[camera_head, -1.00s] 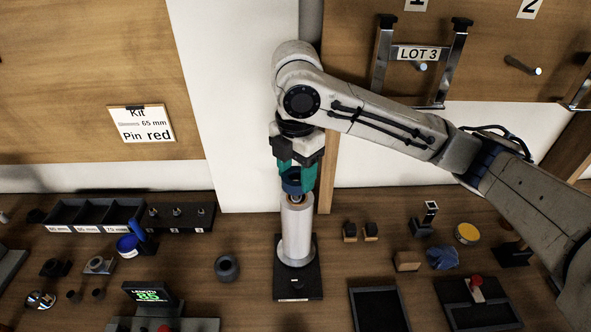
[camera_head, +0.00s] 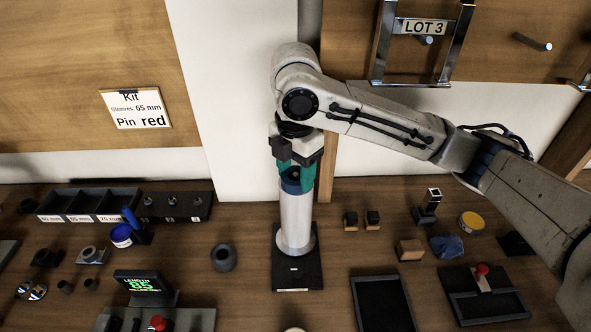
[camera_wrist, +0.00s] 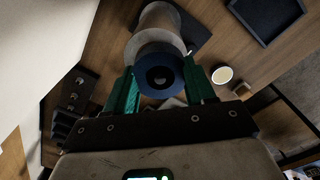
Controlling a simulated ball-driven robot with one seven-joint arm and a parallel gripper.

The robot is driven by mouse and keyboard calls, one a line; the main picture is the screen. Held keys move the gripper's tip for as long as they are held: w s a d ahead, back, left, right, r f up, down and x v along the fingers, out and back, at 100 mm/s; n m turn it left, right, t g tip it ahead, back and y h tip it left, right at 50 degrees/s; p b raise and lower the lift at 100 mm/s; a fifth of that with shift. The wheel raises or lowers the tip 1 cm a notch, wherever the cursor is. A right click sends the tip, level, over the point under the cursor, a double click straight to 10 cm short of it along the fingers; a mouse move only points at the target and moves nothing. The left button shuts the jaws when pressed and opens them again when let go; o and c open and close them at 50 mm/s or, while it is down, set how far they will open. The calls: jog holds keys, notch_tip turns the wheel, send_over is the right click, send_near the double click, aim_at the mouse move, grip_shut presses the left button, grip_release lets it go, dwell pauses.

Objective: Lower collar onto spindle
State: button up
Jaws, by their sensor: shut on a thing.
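A pale silver cylinder (camera_head: 297,222) stands upright on a round flange and a black base plate (camera_head: 298,272); the spindle inside it is mostly hidden. My gripper (camera_head: 296,178) points down over it, its green fingers shut on a blue collar (camera_head: 290,181). The collar is at the cylinder's top end; whether it touches the top I cannot tell. In the wrist view the collar (camera_wrist: 168,84) lies between both fingers, with a small pale spot in its dark hole, and the cylinder (camera_wrist: 158,22) shows beyond it.
A dark ring (camera_head: 224,258) lies left of the stand, and small tan-and-black blocks (camera_head: 372,219) lie to its right. A length display (camera_head: 146,286) reads 85. A black tray (camera_head: 384,304) is at front right. A wall card (camera_head: 136,109) says pin red.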

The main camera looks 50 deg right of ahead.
jog(key=o, duration=1.1)
notch_tip(320, 180, up, 11)
jog(key=shift+f, duration=0.1)
dwell(0.7)
